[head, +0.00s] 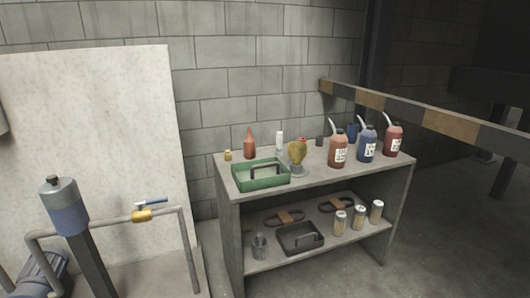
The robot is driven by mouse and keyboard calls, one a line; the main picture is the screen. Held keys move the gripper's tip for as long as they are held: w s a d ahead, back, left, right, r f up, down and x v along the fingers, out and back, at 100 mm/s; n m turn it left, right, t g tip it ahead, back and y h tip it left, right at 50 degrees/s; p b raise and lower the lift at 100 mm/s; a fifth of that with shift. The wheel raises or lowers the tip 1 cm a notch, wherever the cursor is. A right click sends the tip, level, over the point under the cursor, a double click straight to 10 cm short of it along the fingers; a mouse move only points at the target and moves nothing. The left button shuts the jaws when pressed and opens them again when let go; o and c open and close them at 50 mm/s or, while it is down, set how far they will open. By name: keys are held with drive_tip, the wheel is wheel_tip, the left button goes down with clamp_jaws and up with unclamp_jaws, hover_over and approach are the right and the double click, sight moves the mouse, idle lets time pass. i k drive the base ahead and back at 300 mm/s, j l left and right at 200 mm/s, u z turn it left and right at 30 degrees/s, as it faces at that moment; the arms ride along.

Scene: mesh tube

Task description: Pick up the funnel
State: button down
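A mustard-yellow piece that looks like the funnel (297,151) is on the top of the grey shelf unit (338,175), just right of the green tray. It is small in the picture, so its exact shape is hard to tell. Its lower end meets a grey round piece (298,171); I cannot tell whether it stands in it or in front of it. My gripper is not in view.
A green tray (236,181), a reddish-brown bottle (249,145), a white bottle (279,141) and several spouted jugs (338,151) share the top. Cans (359,218) and a black tray (285,245) are below. Pipes (110,226) stand left; a striped rail (425,123) runs behind.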

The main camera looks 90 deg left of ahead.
sight(297, 151)
drive_tip(key=u, duration=2.75)
